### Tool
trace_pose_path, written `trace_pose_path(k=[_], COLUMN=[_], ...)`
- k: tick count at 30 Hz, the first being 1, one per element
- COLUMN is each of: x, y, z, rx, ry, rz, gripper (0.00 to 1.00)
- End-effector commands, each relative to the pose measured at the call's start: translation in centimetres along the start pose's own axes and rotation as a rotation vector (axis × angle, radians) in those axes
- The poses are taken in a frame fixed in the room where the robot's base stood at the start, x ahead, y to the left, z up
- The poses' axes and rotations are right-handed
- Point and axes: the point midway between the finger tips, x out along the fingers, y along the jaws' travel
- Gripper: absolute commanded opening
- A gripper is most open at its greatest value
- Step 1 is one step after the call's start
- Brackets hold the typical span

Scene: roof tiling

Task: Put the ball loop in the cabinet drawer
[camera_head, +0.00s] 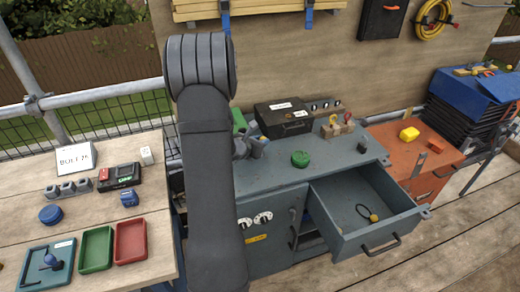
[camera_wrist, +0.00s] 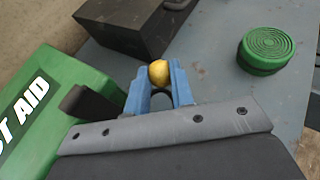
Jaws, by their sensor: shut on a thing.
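My gripper (camera_wrist: 160,82) has blue fingers and is shut on a ball loop, whose yellow ball (camera_wrist: 158,72) shows between the fingertips in the wrist view. A dark curve of its loop shows just below the ball; the rest is hidden. In the head view my gripper (camera_head: 260,143) is above the back left of the grey cabinet top, partly behind my arm, and the held ball cannot be made out. The cabinet drawer (camera_head: 340,238) is pulled open at the front right. A black loop with a small yellow ball (camera_head: 373,218) lies inside it.
A green first aid box (camera_wrist: 50,115) is left of my gripper. A black case (camera_head: 283,118) stands behind, and a round green tin (camera_head: 300,159) sits to the right on the cabinet top (camera_head: 265,180). The drawer has much bare floor. An orange cabinet (camera_head: 400,150) stands farther right.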

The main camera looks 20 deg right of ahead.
Motion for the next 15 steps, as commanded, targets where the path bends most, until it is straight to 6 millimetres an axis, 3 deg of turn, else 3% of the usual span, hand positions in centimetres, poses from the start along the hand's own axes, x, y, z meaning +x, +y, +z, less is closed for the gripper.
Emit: trace_pose_path(k=[10, 15], x=[1.4, 1.6], y=[0.1, 0.1], z=[-3.4, -3.6], rx=[-0.001, 0.001], ry=[0.001, -0.002], rz=[0.001, 0.001], gripper=[0.0, 0.0])
